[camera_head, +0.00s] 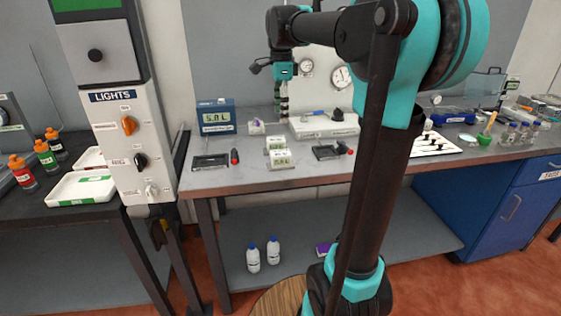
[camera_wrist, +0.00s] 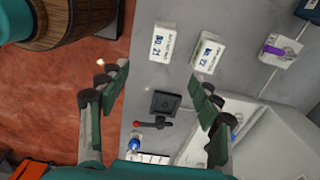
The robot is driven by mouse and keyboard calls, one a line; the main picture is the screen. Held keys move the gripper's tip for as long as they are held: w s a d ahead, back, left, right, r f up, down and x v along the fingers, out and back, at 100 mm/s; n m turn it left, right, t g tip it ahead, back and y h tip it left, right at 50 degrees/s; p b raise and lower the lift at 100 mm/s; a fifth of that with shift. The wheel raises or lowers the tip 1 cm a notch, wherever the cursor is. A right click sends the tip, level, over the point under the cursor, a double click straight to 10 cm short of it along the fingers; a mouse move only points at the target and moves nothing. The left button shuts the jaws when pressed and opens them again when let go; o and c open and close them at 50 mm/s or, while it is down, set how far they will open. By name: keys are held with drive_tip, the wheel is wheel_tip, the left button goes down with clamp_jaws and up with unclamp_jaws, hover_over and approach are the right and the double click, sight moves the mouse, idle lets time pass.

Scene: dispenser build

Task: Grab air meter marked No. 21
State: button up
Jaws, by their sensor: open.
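The air meter marked No. 21 (camera_wrist: 167,42) is a small white box with a blue-printed label in the wrist view, nearer the bench's front edge. It also shows in the head view (camera_head: 281,159), where its marking is too small to read. A similar meter marked No. 22 (camera_wrist: 206,54) lies just beside it, farther from the edge; it is behind in the head view (camera_head: 274,143). My gripper (camera_wrist: 160,75) is open and empty above the bench, with both fingers spread below the meters in the wrist picture. In the head view my wrist hangs over the back of the bench.
A black tray (camera_wrist: 165,103) and a red-tipped tool (camera_wrist: 144,124) lie below the meters in the wrist view. A white case (camera_head: 324,127) stands behind right, and a blue display box (camera_head: 217,121) behind left. Bare bench surrounds the meters' front edge.

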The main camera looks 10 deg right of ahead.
sight(281, 152)
wheel_tip(281, 152, down, 12)
drive_tip(key=shift+r, duration=0.1)
drive_tip(key=shift+w+f, duration=0.15)
drive_tip(key=shift+f, duration=1.2)
drive_tip(key=shift+w+f, duration=0.1)
drive_tip(key=shift+f, duration=1.25)
clamp_jaws()
